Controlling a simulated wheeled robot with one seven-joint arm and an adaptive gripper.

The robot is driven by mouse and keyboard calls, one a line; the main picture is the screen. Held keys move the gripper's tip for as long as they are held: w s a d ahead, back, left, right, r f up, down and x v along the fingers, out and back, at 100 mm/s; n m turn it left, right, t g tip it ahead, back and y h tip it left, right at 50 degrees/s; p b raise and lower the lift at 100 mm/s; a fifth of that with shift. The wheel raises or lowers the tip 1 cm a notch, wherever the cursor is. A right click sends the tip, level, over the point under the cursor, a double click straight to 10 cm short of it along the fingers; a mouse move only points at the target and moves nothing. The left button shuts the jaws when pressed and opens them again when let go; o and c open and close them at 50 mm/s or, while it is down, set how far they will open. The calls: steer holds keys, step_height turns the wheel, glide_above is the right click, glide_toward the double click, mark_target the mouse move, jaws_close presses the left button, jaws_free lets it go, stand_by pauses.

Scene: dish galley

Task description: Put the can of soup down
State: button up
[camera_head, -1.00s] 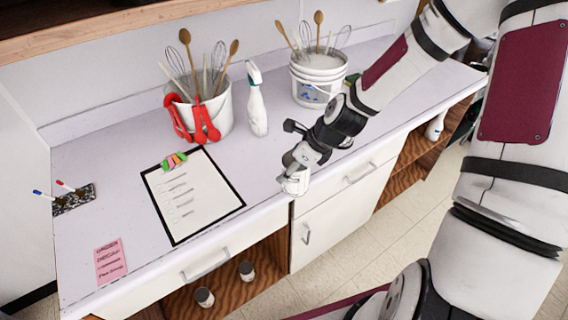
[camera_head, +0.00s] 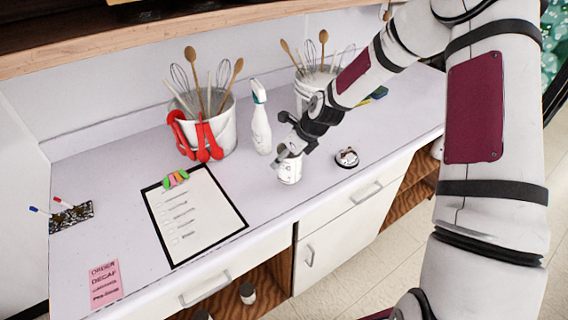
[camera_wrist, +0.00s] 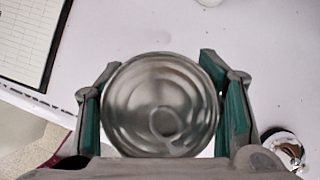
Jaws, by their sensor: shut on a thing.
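The can of soup (camera_head: 289,168) is a small pale can with a printed label, upright over the counter between the clipboard and a small round dark-rimmed item. My gripper (camera_head: 289,150) is shut on it from above. In the wrist view the can's silver ring-pull lid (camera_wrist: 160,105) fills the space between my green-padded fingers. The can's base is at or very near the counter top (camera_head: 330,190); I cannot tell whether it touches.
A clipboard (camera_head: 195,215) lies left of the can. A white spray bottle (camera_head: 261,130) and a bucket of utensils (camera_head: 222,130) stand behind. The round item (camera_head: 346,157) is to the right. Another bucket (camera_head: 305,95) stands behind my arm. The counter's front edge is close.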

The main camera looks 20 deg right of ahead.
steer(key=shift+w, duration=0.25)
steer(key=shift+f+p, duration=0.3)
steer(key=shift+f, duration=1.4)
steer(key=o, duration=1.6)
steer(key=shift+f, duration=0.15)
